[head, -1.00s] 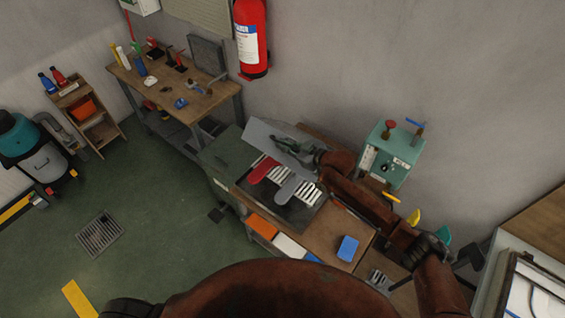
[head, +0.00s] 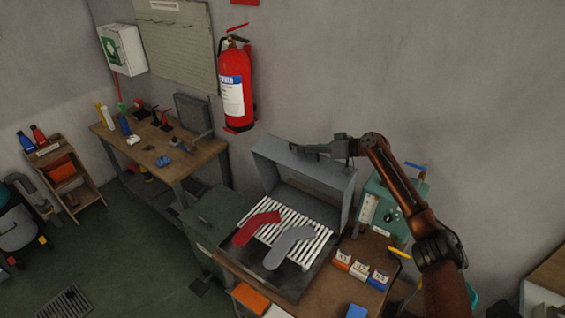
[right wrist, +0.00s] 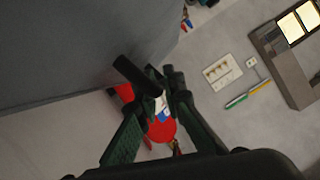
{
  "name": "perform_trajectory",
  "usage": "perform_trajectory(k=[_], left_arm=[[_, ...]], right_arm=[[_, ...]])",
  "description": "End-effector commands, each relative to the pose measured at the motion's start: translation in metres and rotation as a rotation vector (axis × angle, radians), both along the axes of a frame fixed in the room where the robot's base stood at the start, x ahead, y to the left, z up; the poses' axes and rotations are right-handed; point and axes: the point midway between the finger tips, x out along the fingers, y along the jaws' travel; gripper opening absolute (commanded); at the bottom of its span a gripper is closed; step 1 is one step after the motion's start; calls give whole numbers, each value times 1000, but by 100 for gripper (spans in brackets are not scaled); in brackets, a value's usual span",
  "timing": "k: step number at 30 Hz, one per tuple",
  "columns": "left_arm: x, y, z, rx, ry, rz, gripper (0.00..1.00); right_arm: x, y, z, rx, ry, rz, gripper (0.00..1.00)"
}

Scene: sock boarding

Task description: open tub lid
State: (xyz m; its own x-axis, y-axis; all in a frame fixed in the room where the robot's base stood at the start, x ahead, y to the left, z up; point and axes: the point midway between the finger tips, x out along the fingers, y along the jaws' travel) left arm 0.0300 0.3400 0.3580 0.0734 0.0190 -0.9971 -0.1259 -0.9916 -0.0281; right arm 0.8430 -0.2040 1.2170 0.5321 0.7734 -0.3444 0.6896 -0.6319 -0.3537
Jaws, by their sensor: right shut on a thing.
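The grey tub lid (head: 307,180) stands raised at the back of the tub (head: 262,268), its hollow inner side facing me. Its broad grey face fills the upper left of the right wrist view (right wrist: 60,50). My right gripper (head: 335,148) is at the lid's top edge, shut on the dark bar handle (right wrist: 135,75), which shows between the fingers in the wrist view. A red sock shape (head: 256,228) and a grey sock shape (head: 288,246) lie on the white slats in the open tub. My left gripper is not in view.
A green machine (head: 385,212) stands close right of the lid. Small labelled boxes (head: 360,268) and a blue block (head: 356,311) lie on the bench to the right. A fire extinguisher (head: 235,88) hangs on the wall behind, left of the lid.

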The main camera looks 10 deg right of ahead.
Motion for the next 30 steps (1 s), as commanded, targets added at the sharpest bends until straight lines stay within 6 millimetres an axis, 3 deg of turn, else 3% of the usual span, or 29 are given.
perform_trajectory(k=[6,18,19,22,30], left_arm=[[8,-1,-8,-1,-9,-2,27],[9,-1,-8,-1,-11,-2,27],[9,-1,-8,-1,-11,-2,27],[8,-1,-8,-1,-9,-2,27],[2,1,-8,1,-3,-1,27]], right_arm=[[4,-23,-4,17,27,-17,0],[5,-25,-4,16,31,-18,0],[5,-25,-5,16,31,-18,9],[5,-25,-4,16,31,-18,16],[5,-23,-2,18,28,-17,16]])
